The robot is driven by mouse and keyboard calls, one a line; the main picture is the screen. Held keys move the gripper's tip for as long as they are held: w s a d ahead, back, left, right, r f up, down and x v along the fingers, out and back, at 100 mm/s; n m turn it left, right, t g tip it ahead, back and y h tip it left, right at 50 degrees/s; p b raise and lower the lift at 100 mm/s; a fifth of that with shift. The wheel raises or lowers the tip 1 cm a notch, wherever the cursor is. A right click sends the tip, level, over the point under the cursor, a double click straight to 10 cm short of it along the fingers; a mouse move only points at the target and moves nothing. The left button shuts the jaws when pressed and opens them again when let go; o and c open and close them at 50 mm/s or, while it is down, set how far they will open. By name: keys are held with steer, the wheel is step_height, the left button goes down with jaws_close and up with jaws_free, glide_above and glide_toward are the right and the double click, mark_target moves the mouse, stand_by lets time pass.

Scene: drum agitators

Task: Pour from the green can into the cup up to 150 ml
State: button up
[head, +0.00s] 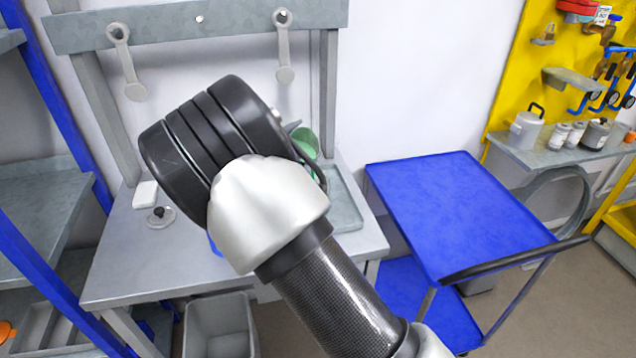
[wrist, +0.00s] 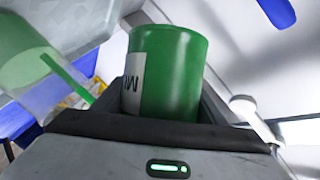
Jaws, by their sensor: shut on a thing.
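The green can (wrist: 172,72) with a white label stands between the fingers of my gripper (wrist: 165,118) in the wrist view. My gripper is shut on it. A clear cup (wrist: 38,72) shows at the left of the wrist view, apart from the can, with pale green in one part and a green strip beside it. The wrist picture is strongly rolled, so I cannot read the level in the cup. In the head view my arm hides the gripper. A green round shape (head: 306,141) shows behind it; I cannot tell whether it is can or cup.
A grey workbench (head: 120,265) holds a grey tray (head: 347,205), a white block (head: 145,194) and a small disc with a black knob (head: 160,216). A grey bin (head: 220,325) stands below. A blue trolley (head: 450,205) with a clear top is on the right.

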steer(key=shift+b, duration=0.4)
stand_by(0.3)
steer(key=r+p, duration=0.1)
steer(key=p, duration=0.2)
steer(key=shift+r, duration=0.35)
steer(key=n+p, duration=0.1)
steer(key=p, duration=0.2)
steer(key=shift+w+r+g, duration=0.1)
steer(key=shift+r+g, duration=0.2)
step_height(320, 180, down, 3)
steer(key=shift+w+a+r+n+g+p, duration=0.1)
steer(key=shift+a+r+n+g+p, duration=0.15)
steer(key=shift+n, duration=0.35)
steer(key=shift+p, duration=0.35)
